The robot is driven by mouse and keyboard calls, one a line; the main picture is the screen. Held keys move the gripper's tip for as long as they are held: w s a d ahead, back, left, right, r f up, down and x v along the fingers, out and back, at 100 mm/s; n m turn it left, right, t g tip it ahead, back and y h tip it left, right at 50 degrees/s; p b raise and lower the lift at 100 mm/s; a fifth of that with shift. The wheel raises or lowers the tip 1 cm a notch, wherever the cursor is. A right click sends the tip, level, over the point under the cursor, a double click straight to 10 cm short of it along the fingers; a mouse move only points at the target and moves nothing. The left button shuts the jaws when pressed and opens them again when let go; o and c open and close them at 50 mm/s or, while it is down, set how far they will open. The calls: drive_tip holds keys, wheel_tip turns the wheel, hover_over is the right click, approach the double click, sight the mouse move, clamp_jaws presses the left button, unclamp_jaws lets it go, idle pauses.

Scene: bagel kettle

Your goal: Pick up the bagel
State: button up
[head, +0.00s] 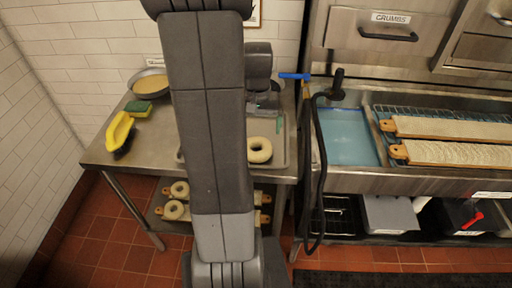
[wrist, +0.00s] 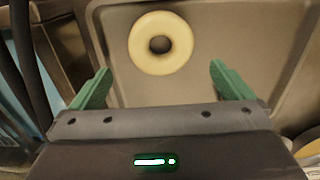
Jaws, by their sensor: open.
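The bagel (head: 259,150) is a pale ring lying on a metal tray (head: 280,159) on the steel table, just right of my arm in the head view. In the wrist view the bagel (wrist: 160,43) lies flat on the tray (wrist: 230,30), ahead of my gripper. My gripper (wrist: 160,82) is open and empty, its two green fingers apart, with the bagel beyond and between the line of the fingertips. In the head view my arm hides part of the tray, and only a little green of the gripper shows.
More bagels (head: 174,210) lie on the lower shelf. A black hose (head: 310,170) hangs by the sink (head: 347,136) at the right, near bagel boards (head: 455,153).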

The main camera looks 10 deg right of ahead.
sight(257, 144)
drive_tip(key=shift+f+p, duration=0.35)
drive_tip(key=shift+f, duration=3.8)
drive_tip(key=c, duration=0.7)
drive_tip(key=shift+o, duration=0.2)
wheel_tip(257, 144, up, 10)
drive_tip(key=shift+a, duration=0.1)
